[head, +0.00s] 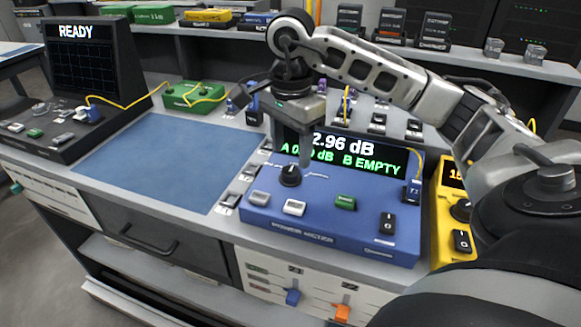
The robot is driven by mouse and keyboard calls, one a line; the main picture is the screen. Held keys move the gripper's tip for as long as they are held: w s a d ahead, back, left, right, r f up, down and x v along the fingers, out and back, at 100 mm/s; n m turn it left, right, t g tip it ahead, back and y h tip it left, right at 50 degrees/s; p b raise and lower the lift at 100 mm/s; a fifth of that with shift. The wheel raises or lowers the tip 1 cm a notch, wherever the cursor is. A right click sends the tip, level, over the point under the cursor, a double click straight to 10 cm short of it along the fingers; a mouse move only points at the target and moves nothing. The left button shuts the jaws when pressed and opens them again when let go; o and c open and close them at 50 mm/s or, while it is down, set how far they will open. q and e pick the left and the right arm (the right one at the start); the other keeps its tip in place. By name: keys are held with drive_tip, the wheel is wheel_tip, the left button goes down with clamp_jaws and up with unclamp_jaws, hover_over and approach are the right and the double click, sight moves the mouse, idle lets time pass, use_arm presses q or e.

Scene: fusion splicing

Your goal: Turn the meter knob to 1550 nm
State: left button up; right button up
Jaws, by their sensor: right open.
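The blue power meter (333,232) stands on the bench with its screen lit. The screen (355,150) reads "2.96 dB" and "B EMPTY"; its left part is hidden by my gripper. The black meter knob (290,175) is on the left of the meter's sloped top. Its pointer and the small white marks beside it are too small to read. My right gripper (291,150) points down with its fingers apart, over or just behind the knob; I cannot tell whether they touch it. It holds nothing that I can see. My left gripper is out of view.
A blue mat (150,160) lies clear to the left. The black splicer (75,85) showing "READY" and a green box (194,97) with a yellow fibre stand beyond it. A yellow instrument (449,220) sits close on the meter's right, partly behind my right arm.

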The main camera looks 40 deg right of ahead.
sight(290, 170)
drive_tip(key=shift+f, duration=2.25)
drive_tip(key=shift+c, duration=0.3)
drive_tip(key=c, duration=0.9)
drive_tip(key=m, duration=0.4)
drive_tip(key=shift+m, duration=0.3)
drive_tip(key=m, duration=0.3)
drive_tip(key=shift+r+m, duration=0.1)
drive_tip(key=shift+m, duration=1.1)
